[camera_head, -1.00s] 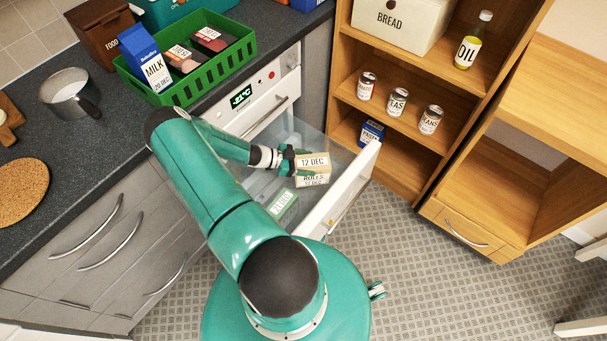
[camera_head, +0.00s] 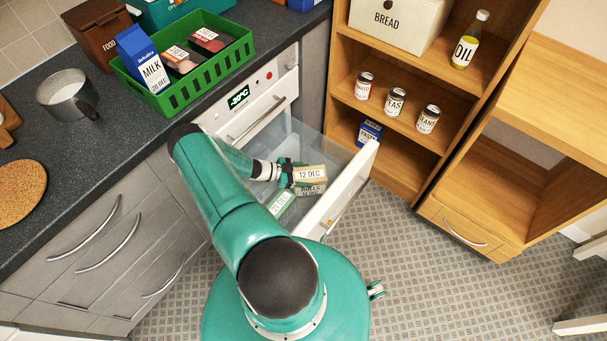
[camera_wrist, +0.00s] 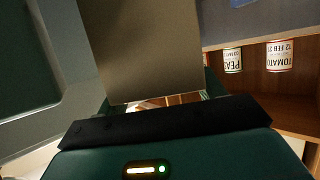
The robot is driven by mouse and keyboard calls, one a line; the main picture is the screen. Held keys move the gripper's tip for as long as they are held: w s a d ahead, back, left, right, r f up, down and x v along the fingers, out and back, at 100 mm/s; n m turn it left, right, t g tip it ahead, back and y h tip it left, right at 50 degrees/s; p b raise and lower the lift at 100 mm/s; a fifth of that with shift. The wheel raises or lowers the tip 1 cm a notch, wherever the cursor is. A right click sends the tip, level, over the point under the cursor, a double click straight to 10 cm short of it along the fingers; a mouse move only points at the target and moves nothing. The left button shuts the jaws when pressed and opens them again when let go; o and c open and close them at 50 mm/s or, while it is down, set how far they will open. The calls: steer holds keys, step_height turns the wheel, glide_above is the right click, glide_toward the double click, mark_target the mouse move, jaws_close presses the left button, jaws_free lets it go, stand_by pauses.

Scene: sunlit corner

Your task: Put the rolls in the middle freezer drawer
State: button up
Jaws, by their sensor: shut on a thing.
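The rolls (camera_head: 311,180) are a tan box labelled "12 DEC" and "ROLLS". My gripper (camera_head: 288,175) is shut on the box's left end and holds it over the open freezer drawer. In the wrist view the box (camera_wrist: 145,45) fills the upper middle, in front of my gripper (camera_wrist: 165,112). The drawer (camera_head: 345,192) is pulled out, with clear side walls and a white front. A green-and-white package (camera_head: 283,203) lies inside it, partly hidden by my arm. Whether the box touches the drawer floor is hard to tell.
The freezer panel (camera_head: 239,97) shows a temperature above a shut white drawer (camera_head: 262,118). A green crate (camera_head: 184,97) with milk and packs stands on the counter. A wooden shelf (camera_head: 385,118) with cans is close behind the drawer.

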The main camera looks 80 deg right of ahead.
steer(key=shift+f, duration=0.35)
steer(key=o, duration=1.5)
steer(key=shift+r, duration=0.45)
steer(key=v, duration=0.7)
steer(key=shift+w+r, duration=0.2)
steer(key=shift+w, duration=0.05)
